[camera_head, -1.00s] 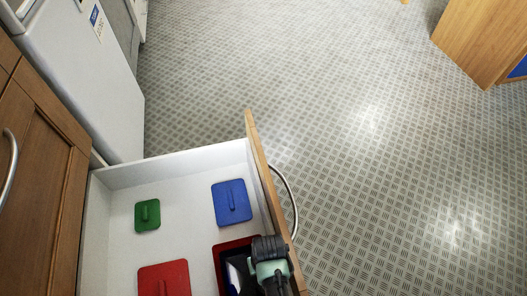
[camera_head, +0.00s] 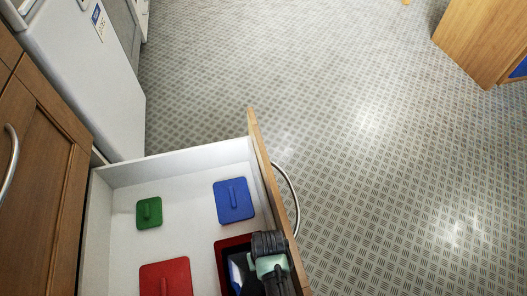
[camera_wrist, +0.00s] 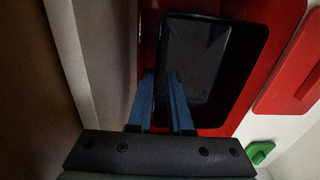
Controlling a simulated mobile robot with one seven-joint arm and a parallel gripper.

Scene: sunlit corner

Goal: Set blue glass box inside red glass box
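The red glass box (camera_head: 223,262) stands in the open drawer against its front panel. In the wrist view its red rim (camera_wrist: 250,95) surrounds a dark opening. A dark glassy shape (camera_wrist: 195,50) lies inside the rim in the wrist view. My gripper (camera_wrist: 160,75) points down into the red box. Its two bluish fingers stand a little apart. Whether they pinch a wall of the blue box is too dark to tell.
On the white drawer floor (camera_head: 180,210) lie a green lid (camera_head: 149,213), a blue lid (camera_head: 234,200) and a red lid (camera_head: 166,279). The drawer's wooden front (camera_head: 262,165) is close beside my gripper. The floor beyond is clear.

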